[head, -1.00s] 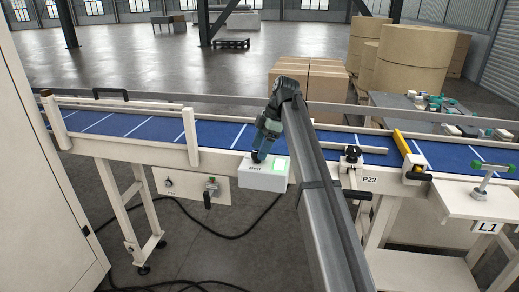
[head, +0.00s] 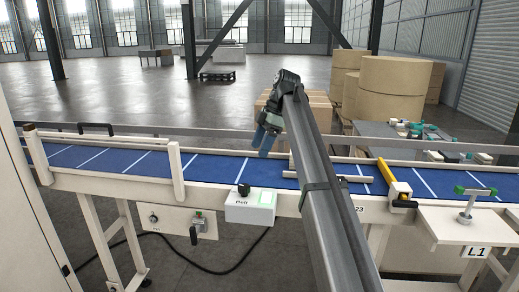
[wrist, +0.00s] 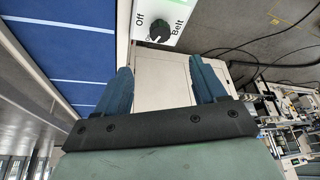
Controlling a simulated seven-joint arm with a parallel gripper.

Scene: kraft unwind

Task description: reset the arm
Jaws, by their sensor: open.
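My gripper (head: 264,148) is raised above the conveyor's front edge, behind and above the white belt switch box (head: 236,212). Its two blue fingers are open and empty; they also show apart in the wrist view (wrist: 164,80). My arm stretches from the bottom of the head view up to the gripper. In the wrist view the knob (wrist: 160,31) sits beside the words Off and Belt, clear of the fingers.
The blue conveyor belt (head: 112,165) runs across the view with white side rails. A yellow-and-black part (head: 394,182) and a green-handled clamp (head: 473,196) stand at the right. Large kraft rolls (head: 390,88) and brown boxes are behind. A panel (head: 174,219) hangs below the belt at left.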

